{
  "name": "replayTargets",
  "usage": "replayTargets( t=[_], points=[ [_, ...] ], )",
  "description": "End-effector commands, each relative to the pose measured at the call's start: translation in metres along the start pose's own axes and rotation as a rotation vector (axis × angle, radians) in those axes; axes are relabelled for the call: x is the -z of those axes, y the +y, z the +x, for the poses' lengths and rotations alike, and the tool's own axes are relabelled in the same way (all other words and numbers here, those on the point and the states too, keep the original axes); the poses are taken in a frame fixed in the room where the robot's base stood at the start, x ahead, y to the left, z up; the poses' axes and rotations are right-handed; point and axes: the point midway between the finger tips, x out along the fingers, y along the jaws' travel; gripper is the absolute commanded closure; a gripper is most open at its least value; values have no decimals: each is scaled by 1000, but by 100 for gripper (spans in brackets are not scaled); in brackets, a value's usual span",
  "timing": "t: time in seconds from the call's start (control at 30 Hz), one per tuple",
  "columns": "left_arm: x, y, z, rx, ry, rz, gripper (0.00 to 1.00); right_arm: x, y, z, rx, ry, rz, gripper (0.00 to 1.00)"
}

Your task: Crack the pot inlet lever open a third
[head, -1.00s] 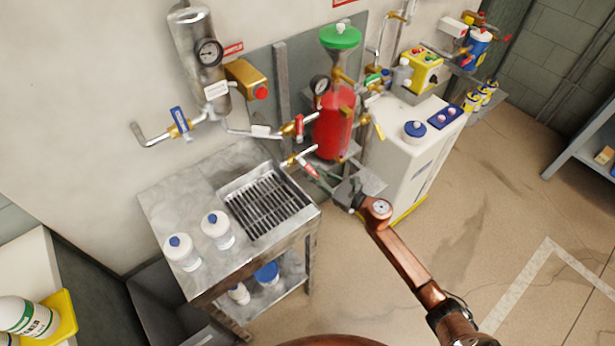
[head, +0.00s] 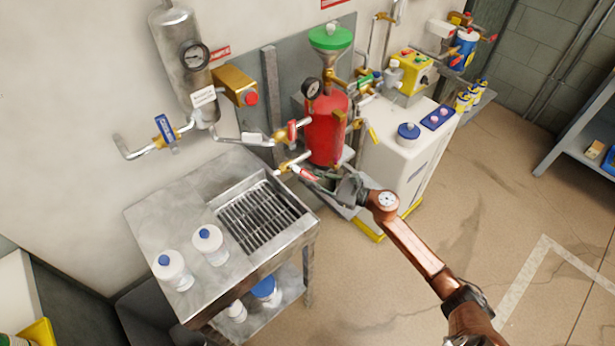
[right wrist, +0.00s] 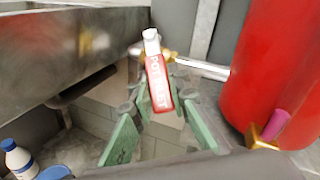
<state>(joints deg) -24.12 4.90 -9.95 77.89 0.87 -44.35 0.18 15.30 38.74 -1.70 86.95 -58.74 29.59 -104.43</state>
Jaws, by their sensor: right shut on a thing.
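A red lever with white lettering (right wrist: 158,85) sits on a small brass valve on the pipe low beside the red pot (head: 326,128). The lever also shows in the head view (head: 304,173), pointing right and down from the valve. My right gripper (head: 318,180) reaches it from the lower right. In the right wrist view, its green fingers (right wrist: 156,103) stand on both sides of the lever's free end and are shut on it. My left gripper is out of view.
Another red lever (head: 292,130) sits on the pipe just above. A steel bench (head: 165,210) with a grated sink stands to the left, bearing two white bottles. A white cabinet (head: 398,160) stands right of the pot. Open floor lies at the right.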

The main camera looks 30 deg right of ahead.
Motion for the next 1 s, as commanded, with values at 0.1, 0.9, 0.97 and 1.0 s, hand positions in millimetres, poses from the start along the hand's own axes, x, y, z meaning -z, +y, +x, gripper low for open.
replayTargets(
  t=[0.1, 0.9, 0.97, 1.0],
  points=[
    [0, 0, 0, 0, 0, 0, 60, 1, 0, 0, 1, 2, 1, 80],
    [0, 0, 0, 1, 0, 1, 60, 2, 0, -45, 1, 4, 0, 66],
    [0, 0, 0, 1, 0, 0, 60, 2, 0, -58, 2, 4, 1, 66],
    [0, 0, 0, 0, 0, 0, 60, 2, 0, -66, 1, 3, 1, 66]
  ],
)
